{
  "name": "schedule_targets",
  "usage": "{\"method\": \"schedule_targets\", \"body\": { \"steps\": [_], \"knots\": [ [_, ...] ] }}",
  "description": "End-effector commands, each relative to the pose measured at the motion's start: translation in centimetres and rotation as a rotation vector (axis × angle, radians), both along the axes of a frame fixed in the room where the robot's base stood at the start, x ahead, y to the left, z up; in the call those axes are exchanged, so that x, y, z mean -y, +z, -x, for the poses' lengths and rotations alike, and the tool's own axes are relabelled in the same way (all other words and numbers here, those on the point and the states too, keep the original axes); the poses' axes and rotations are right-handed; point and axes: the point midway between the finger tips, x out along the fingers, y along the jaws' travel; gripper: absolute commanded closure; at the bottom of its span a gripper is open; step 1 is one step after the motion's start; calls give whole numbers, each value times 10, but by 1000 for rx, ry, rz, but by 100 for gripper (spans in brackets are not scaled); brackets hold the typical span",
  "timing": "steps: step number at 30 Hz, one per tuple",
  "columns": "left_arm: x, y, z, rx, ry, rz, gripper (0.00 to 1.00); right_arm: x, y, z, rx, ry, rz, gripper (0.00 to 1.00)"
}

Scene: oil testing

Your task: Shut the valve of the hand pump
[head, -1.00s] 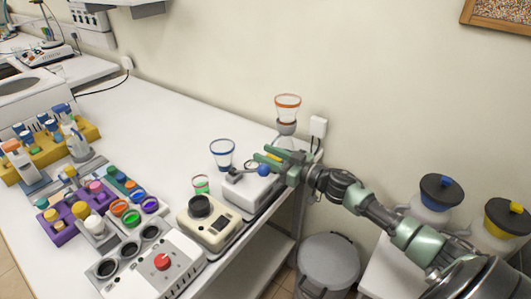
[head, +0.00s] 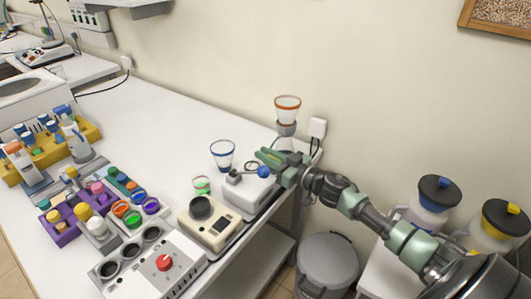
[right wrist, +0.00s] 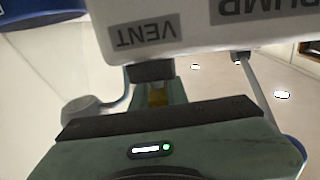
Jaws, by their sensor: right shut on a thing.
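The hand pump (head: 238,196) is a white box with a lever that ends in a blue ball (head: 264,171), at the table's right end. Its face with upside-down VENT and PUMP labels fills the top of the right wrist view (right wrist: 200,30). My right gripper (head: 268,157) is at the pump's back side, behind the blue ball. In the right wrist view a small yellow part (right wrist: 157,97), seemingly the valve, shows between the fingers below the VENT label. The fingers hide most of it, so its turn cannot be told. My left gripper is out of view.
A blue-rimmed funnel cup (head: 222,155) stands left of the pump and an orange-rimmed one (head: 287,112) behind it. A beige device (head: 210,224) stands in front. A grey bin (head: 328,265) is on the floor to the right.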

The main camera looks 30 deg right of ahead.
Motion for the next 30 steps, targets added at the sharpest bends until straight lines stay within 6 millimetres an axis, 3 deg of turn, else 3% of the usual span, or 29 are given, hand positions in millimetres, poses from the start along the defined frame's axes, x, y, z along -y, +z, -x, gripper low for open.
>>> {"method": "schedule_targets", "body": {
  "steps": [6,11,21,30],
  "knots": [
    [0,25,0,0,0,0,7,2,4,-1,-1,-152,-10,100],
    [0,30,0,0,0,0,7,6,2,-1,0,-293,-14,100],
    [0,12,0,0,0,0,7,15,-3,-1,1,-556,-11,100],
    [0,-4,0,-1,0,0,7,20,-1,0,2,-684,-6,100]
  ]
}}
